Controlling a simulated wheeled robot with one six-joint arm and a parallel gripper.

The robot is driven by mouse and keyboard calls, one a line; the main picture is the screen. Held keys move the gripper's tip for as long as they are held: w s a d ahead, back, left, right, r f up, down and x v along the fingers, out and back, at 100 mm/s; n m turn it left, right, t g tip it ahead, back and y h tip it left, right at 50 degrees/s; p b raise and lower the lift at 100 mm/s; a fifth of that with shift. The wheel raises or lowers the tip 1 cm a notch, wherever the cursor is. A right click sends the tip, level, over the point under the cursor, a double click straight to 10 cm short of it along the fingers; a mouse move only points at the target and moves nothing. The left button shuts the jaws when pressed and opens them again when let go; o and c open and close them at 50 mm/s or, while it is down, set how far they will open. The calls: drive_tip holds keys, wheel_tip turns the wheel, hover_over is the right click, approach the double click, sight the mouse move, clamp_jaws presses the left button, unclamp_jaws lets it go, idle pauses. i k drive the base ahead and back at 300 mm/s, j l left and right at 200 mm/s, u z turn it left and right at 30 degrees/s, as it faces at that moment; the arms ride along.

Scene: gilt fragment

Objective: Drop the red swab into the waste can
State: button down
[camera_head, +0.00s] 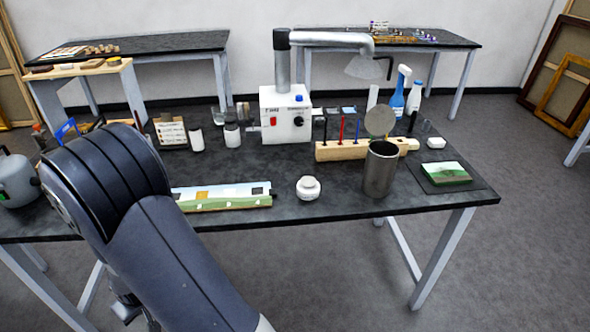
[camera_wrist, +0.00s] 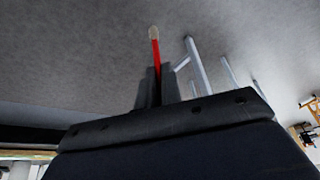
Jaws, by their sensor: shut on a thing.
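In the wrist view my gripper (camera_wrist: 155,84) is shut on a thin red swab (camera_wrist: 156,54) with a pale tip, which sticks out past the fingers. Floor and table legs show behind it. In the head view my arm covers the left front of the table, and neither the fingers nor the held swab can be made out. The waste can (camera_head: 378,172), a grey metal cylinder, stands upright near the table's right front edge. Its round lid (camera_head: 380,120) is raised, and the mouth is open. The can is well to the right of my arm.
A wooden rack (camera_head: 330,152) holding several thin sticks stands behind the can. A white round jar (camera_head: 308,188) and a painted strip (camera_head: 222,196) lie left of it. A small green picture (camera_head: 446,173) lies to its right. A white machine (camera_head: 286,115) stands behind.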

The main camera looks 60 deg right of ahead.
sight(381, 189)
drive_tip(key=z, duration=0.4)
drive_tip(key=j+z, duration=0.15)
drive_tip(key=z, duration=0.65)
